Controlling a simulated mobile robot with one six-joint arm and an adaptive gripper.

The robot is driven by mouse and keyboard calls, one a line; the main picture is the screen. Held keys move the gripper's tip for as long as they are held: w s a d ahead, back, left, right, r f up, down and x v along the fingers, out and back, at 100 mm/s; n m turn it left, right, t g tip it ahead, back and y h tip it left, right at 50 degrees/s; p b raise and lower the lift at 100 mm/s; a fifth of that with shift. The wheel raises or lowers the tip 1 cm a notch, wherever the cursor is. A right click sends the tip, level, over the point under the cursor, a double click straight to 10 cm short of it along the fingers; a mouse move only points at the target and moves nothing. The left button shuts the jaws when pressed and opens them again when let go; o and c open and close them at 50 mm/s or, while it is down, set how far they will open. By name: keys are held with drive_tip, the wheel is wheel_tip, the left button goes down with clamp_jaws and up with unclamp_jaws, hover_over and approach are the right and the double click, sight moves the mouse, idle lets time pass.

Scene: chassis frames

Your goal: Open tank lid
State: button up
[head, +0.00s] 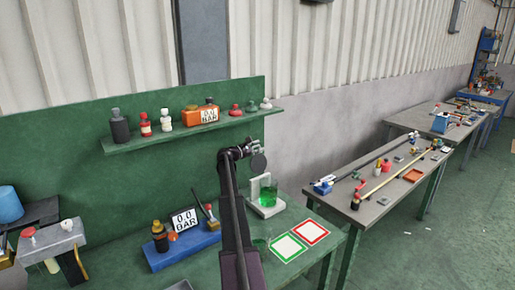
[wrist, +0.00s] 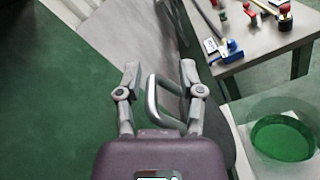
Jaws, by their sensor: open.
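The glass tank (head: 268,196) with green liquid stands on a white base on the green bench. It also shows at the lower right of the wrist view (wrist: 283,137), its round top uncovered. A dark round lid (head: 258,162) is above the tank, tilted up steeply. In the wrist view its dark face (wrist: 217,130) is just right of my gripper, with a metal loop handle (wrist: 153,100) between the fingers. My gripper (wrist: 160,78) is open, a finger on each side of the handle. In the head view my gripper (head: 236,152) is left of the lid. Whether a finger touches the handle I cannot tell.
A shelf (head: 150,142) with bottles and an orange canister (head: 200,114) is behind my arm. A blue block with a gauge (head: 185,220) is to the left. Green and red framed squares (head: 288,247) lie in front of the tank. A grey table (head: 385,205) with tools is to the right.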

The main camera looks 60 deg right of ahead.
drive_tip(key=v, duration=1.1)
idle(0.6)
